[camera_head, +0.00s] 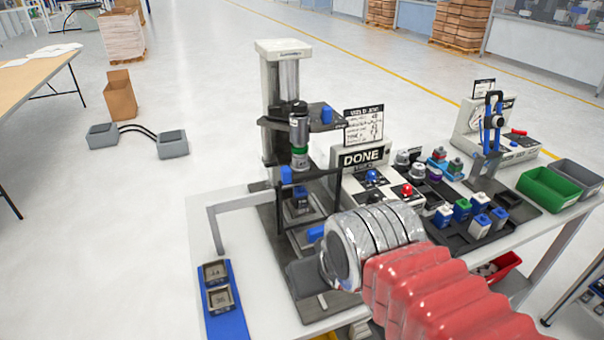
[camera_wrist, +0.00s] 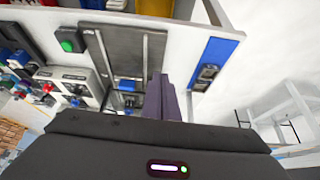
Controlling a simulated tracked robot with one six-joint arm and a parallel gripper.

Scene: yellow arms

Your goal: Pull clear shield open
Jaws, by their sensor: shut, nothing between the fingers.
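The press station (camera_head: 290,120) has a pale column, a grey-green pressing head and a dark frame (camera_head: 335,175) around its work area. The clear shield is hard to make out; I cannot tell its panel from the dark frame or how far open it is. My gripper (camera_head: 303,275) is low in front of the press, partly hidden by my wrapped wrist and red-sleeved arm. In the wrist view my gripper's dark fingers (camera_wrist: 165,95) are together and empty, beside the dark press base plate (camera_wrist: 122,55). I cannot tell whether they touch anything.
A blue tray (camera_head: 228,322) with two square parts lies left of the press. A DONE sign (camera_head: 361,157), blue and red buttons and several coloured blocks stand to the right. Green (camera_head: 548,188) and grey bins are at the far right. The floor on the left is mostly open.

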